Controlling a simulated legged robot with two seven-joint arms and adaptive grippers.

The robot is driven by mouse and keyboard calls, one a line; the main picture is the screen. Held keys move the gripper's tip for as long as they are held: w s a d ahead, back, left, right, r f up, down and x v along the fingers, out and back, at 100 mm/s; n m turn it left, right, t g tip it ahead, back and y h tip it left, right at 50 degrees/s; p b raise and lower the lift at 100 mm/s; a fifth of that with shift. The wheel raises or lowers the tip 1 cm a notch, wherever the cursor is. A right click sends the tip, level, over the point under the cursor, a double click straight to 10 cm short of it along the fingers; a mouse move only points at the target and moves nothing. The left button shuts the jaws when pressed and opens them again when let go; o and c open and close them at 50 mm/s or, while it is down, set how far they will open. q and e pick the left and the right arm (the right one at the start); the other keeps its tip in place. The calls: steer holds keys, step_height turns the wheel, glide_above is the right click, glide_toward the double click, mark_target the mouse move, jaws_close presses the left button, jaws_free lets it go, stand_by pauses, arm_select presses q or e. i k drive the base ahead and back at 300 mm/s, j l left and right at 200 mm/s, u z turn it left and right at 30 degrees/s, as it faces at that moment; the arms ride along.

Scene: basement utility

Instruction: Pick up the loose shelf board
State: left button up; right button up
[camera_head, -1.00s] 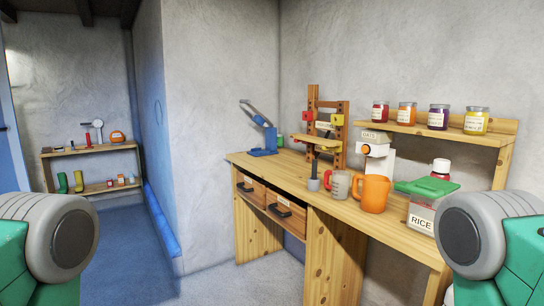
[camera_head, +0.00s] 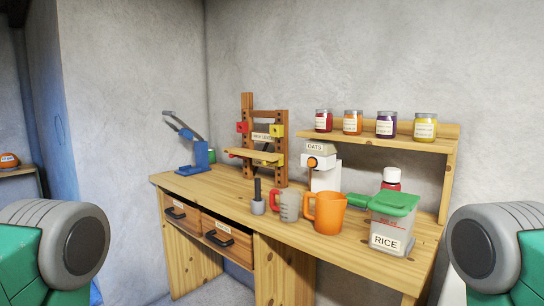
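A small wooden rack (camera_head: 247,108) with red and yellow blocks on its posts stands upright at the back of the workbench (camera_head: 208,188). A short, flat, light wood board (camera_head: 254,155) juts out level from the front of this rack. It may be the loose shelf board, but I cannot tell whether it is fixed. A longer shelf board (camera_head: 375,138) is at the back right and carries several jars. Only upper parts of my two arms show at the left and right edges. Neither gripper is in view.
On the bench are a blue lever tool (camera_head: 193,153), an oats dispenser (camera_head: 324,168), a grey cup (camera_head: 289,206), an orange jug (camera_head: 326,212) and a rice container (camera_head: 391,225). Drawers (camera_head: 226,236) are under the bench's left part. The bench front left is clear.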

mark_target(258, 155)
steer(key=i+j+z, duration=0.15)
steer(key=z, duration=0.3)
steer(key=i+j+z, duration=0.1)
steer(key=z, duration=0.35)
steer(key=j+z, duration=0.4)
steer(key=i+j+z, duration=0.1)
steer(key=j+z, duration=0.15)
steer(key=z, duration=0.2)
